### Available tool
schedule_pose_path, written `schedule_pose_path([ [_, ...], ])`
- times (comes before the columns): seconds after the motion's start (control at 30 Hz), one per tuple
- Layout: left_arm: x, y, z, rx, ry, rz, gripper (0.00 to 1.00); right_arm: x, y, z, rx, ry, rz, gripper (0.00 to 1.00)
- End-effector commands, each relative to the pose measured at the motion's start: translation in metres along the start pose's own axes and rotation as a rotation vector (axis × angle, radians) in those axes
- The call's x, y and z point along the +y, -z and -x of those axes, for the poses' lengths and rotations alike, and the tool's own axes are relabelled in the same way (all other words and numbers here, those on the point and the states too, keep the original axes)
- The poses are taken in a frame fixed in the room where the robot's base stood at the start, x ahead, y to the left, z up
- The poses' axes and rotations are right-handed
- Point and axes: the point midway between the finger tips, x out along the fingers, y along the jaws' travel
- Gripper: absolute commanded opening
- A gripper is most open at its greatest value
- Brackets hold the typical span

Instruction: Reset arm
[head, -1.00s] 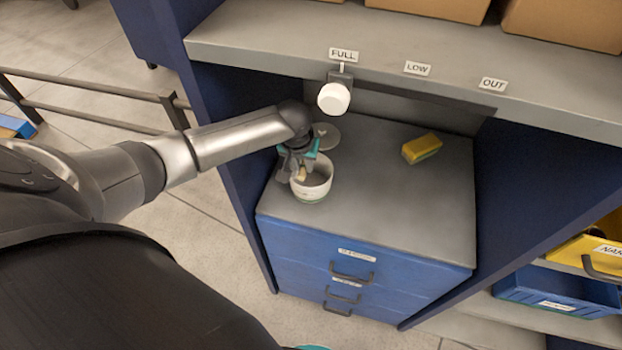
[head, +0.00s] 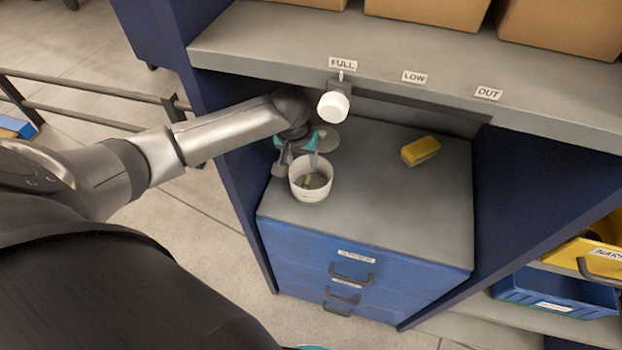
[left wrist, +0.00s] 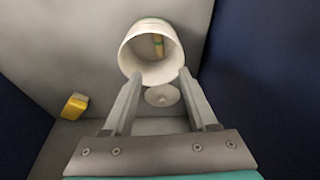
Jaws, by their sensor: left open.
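My left gripper (head: 298,160) is open and sits at the back left of the grey cabinet top, just behind and above a white cup-like container (head: 310,192). A small tan-and-green piece (head: 308,181) lies inside the container. In the left wrist view the container (left wrist: 128,62) shows beyond the two spread fingers (left wrist: 155,92), with the small piece (left wrist: 158,45) in it. Nothing is between the fingers. My right gripper is in neither view.
A grey round disc (head: 327,139) lies behind the container. A yellow sponge-like block (head: 420,151) lies to the right on the cabinet top (head: 400,210). A white knob (head: 333,105) hangs under the shelf edge by the FULL label (head: 342,63), close to my arm.

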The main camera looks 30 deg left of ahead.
Motion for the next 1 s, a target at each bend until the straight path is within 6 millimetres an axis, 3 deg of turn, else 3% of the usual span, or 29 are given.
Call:
schedule_pose_path([
  [0.23, 0.0, 0.0, 0.022, -0.002, 0.0, 0.001, 0.58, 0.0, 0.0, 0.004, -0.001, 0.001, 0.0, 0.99],
  [0.77, 0.001, -0.002, 0.024, -0.003, -0.002, -0.003, 0.58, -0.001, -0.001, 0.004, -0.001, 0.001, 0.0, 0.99],
  [0.87, 0.012, -0.014, 0.022, -0.008, -0.021, -0.042, 0.58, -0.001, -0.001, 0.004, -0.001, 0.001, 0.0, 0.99],
  [1.0, 0.045, -0.055, 0.02, -0.015, -0.085, -0.167, 0.58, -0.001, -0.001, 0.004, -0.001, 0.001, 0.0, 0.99],
])
